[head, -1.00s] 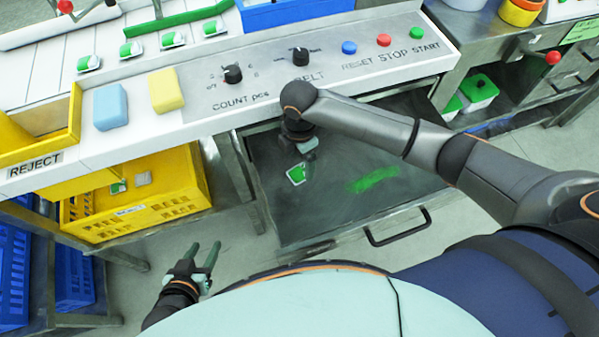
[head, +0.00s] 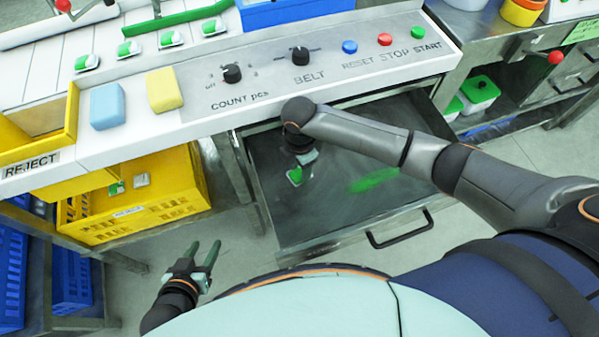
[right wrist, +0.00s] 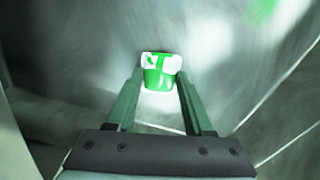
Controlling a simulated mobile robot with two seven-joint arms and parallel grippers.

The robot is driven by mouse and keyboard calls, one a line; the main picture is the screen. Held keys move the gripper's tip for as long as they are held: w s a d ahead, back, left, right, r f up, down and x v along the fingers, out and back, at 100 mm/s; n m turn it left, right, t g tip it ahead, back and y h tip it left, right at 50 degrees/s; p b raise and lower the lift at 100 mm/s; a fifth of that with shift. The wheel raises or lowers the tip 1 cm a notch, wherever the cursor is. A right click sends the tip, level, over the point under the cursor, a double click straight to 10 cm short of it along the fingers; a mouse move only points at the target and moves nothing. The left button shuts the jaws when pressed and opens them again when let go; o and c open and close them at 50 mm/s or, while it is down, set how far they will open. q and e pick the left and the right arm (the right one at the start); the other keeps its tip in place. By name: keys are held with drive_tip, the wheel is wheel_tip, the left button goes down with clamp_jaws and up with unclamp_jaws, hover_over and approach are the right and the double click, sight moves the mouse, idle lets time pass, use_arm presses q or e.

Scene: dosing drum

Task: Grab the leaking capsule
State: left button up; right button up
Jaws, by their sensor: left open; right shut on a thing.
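The leaking capsule (head: 294,177), green and white, is in the open metal drawer under the control panel. It also shows between the fingertips in the right wrist view (right wrist: 160,74). My right gripper (head: 302,164) reaches down into the drawer and is shut on the capsule, one finger on each side; the right wrist view shows its two fingers (right wrist: 157,88) too. I cannot tell whether the capsule still touches the drawer floor. My left gripper (head: 206,262) is open and empty, low in front of the yellow crate.
A green smear (head: 374,180) marks the drawer floor (head: 340,215). The yellow crate (head: 150,215) at left holds a few capsules. Blue (head: 107,107) and yellow (head: 164,90) blocks lie on the white panel, near the COUNT knob (head: 232,73). The drawer handle (head: 401,232) juts out in front.

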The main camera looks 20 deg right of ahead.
clamp_jaws()
drive_tip(key=shift+r, duration=0.15)
